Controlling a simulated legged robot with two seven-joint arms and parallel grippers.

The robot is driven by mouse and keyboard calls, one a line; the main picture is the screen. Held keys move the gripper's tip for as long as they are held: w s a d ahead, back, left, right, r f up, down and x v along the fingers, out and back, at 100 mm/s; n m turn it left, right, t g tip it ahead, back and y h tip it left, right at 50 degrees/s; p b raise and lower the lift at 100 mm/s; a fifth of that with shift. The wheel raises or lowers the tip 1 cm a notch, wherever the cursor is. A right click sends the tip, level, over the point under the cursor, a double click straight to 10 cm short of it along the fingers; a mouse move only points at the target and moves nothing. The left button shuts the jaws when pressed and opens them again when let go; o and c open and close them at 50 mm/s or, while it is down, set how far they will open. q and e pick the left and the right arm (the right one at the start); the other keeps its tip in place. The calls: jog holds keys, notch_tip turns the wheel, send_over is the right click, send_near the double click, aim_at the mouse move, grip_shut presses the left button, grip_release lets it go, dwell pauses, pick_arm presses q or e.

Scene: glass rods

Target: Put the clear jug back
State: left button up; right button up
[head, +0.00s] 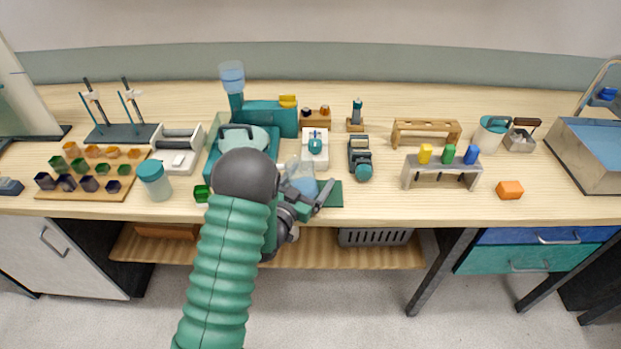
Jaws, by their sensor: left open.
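The clear jug (304,184), with pale blue contents, stands near the front edge of the bench, at or on a dark green mat (335,194). My left gripper (306,186) is at the jug with its fingers apart. One finger is by the far left side of the jug and the other by its right side. I cannot tell whether the fingers touch it. My arm and wrist hide the near left part of the jug and mat. My right gripper is not in view.
A teal machine (268,117) and a white scale-like device (315,146) stand behind. A dark device (361,158) stands to the right, near a grey rack (441,172) with coloured stoppers. A teal-lidded jar (154,182) is at left. The front bench between mat and rack is clear.

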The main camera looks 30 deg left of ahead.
aim_at(304, 193)
pick_arm(q)
jog(key=shift+s, duration=0.15)
jog(key=s, duration=0.3)
jog(key=s+d, duration=0.1)
jog(key=s, duration=0.3)
jog(key=s+d, duration=0.1)
jog(key=s, duration=0.2)
jog(key=shift+s+r, duration=0.2)
jog(key=shift+s, duration=0.15)
jog(key=shift+s+a+f, duration=0.15)
jog(key=shift+s+a, duration=0.05)
jog(key=shift+s, duration=0.3)
